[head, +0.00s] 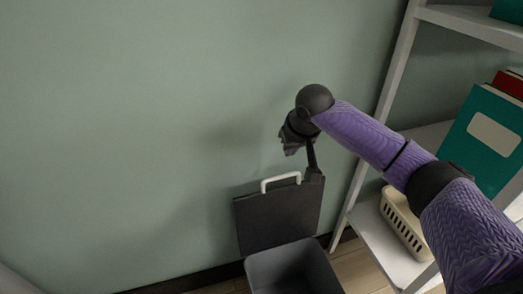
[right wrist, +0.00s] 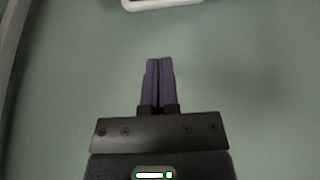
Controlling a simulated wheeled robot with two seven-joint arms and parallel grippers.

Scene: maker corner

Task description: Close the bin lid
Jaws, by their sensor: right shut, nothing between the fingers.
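The dark bin (head: 292,270) stands on the floor at the bottom of the head view, its inside showing. Its dark lid (head: 280,215) stands open and upright by the wall, with a white handle (head: 281,180) on its upper edge. My right gripper (head: 290,150) is above the lid, near the handle and apart from it. In the right wrist view its purple fingers (right wrist: 160,62) are shut together with nothing between them, and the white handle (right wrist: 160,4) shows at the top edge, beyond the fingertips. My left gripper is in neither view.
A pale shelf unit (head: 397,70) stands to the right, with a teal binder (head: 482,140) and a cream basket (head: 402,222) on it. The green wall (head: 130,130) is close behind the lid. The space left of the bin looks clear.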

